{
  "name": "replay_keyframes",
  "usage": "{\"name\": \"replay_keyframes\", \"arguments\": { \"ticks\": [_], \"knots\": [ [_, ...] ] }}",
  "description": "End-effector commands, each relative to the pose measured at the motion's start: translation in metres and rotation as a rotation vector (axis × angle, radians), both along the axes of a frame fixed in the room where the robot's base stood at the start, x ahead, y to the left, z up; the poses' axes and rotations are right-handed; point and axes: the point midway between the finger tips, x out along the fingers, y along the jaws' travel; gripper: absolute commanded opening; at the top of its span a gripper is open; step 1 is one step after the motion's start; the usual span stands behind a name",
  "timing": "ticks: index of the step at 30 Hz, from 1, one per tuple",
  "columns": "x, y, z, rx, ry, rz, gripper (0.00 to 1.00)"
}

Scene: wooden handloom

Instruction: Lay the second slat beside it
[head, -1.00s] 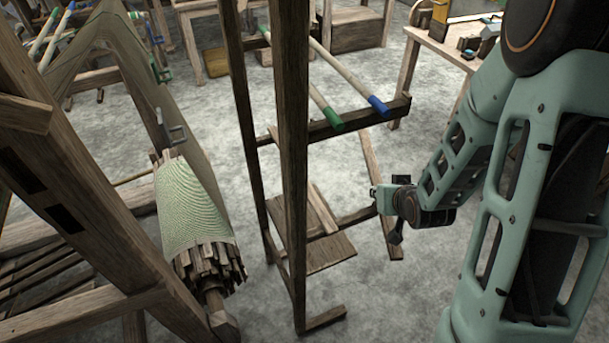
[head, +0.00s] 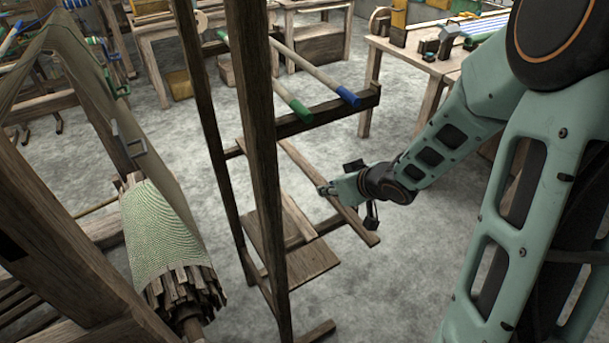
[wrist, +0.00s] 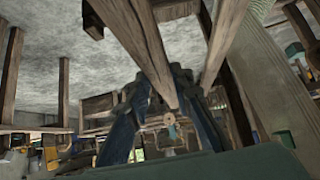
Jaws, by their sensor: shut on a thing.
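My gripper (head: 326,188) is shut on a long narrow wooden slat (head: 357,222), gripped near its middle. The slat slants from upper left to lower right, on the right side of the upright wooden frame. In the wrist view a wooden length (wrist: 147,45) runs between the dark fingers (wrist: 165,98). A wide flat board (head: 290,252) lies low in the frame, left of and below the held slat. A narrower wooden piece (head: 299,217) lies by its upper edge. The gap in height between the held slat and these pieces is hard to judge.
A tall post (head: 257,130) stands left of my gripper. Above it, a crossbar (head: 325,112) carries a green-ended rod (head: 298,108) and a blue-ended rod (head: 343,94). The cloth roll (head: 160,235) is at left.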

Motion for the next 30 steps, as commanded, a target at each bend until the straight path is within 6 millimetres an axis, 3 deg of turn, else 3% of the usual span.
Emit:
{"name": "replay_keyframes", "arguments": {
  "ticks": [6, 12, 17, 24, 30],
  "knots": [
    [0.049, 0.036, 0.0, 0.002, -0.001, 0.004, 0.0],
    [0.079, 0.054, 0.0, 0.001, -0.001, 0.001, 0.0],
    [0.086, 0.059, -0.003, 0.0, 0.0, 0.0, 0.0],
    [0.085, 0.059, -0.035, 0.0, 0.001, 0.001, 0.0],
    [0.086, 0.057, -0.035, -0.001, 0.0, -0.001, 0.0]
  ]
}}
